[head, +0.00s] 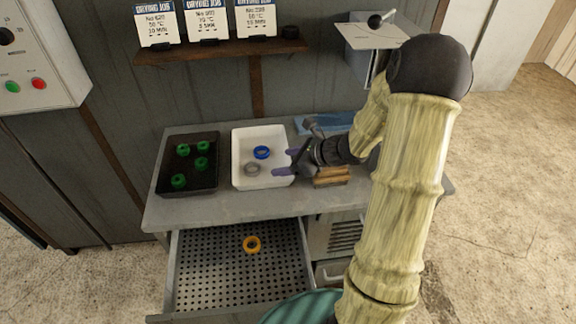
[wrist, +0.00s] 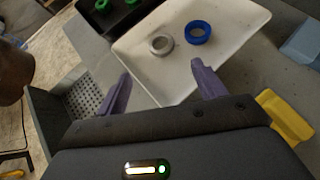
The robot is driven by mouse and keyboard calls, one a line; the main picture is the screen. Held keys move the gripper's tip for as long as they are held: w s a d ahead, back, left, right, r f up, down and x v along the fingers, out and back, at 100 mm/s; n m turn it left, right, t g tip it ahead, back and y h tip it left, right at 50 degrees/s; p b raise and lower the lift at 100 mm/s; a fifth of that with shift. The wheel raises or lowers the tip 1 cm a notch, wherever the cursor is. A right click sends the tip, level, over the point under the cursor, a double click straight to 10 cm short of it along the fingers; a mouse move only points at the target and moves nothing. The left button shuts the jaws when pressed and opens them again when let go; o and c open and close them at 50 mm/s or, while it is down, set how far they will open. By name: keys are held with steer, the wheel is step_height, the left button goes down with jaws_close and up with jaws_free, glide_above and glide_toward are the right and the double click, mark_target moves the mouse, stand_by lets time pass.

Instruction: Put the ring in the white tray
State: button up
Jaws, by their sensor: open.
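The white tray (head: 241,179) stands on the grey bench and holds a blue ring (head: 262,152) and a grey ring (head: 252,169). An orange ring (head: 252,244) lies on the perforated floor of the open drawer below. My gripper (head: 282,162), with purple fingers, is open and empty at the tray's right side. In the wrist view my open fingers (wrist: 162,86) point toward the white tray (wrist: 230,58), with the grey ring (wrist: 161,44) and the blue ring (wrist: 198,32) beyond their tips. The orange ring is not seen in the wrist view.
A black tray (head: 170,178) with several green rings (head: 203,147) stands left of the white tray. The open drawer (head: 205,275) juts out below the bench. Wooden pieces (head: 331,180) lie under my wrist, and a shelf with cards (head: 208,20) hangs above the bench.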

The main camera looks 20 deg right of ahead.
steer(key=s+a+r+n+g+h, duration=0.1)
steer(key=s+n+h, duration=0.3)
steer(key=s+n, duration=0.5)
steer(key=s+a+r+n+g+h, duration=0.1)
steer(key=s+a+n+g+h, duration=0.2)
steer(key=s+n, duration=0.6)
steer(key=a+n+g, duration=0.1)
steer(key=n, duration=0.8)
steer(key=shift+s+a+r+h, duration=0.15)
steer(key=shift+r+h, duration=0.25)
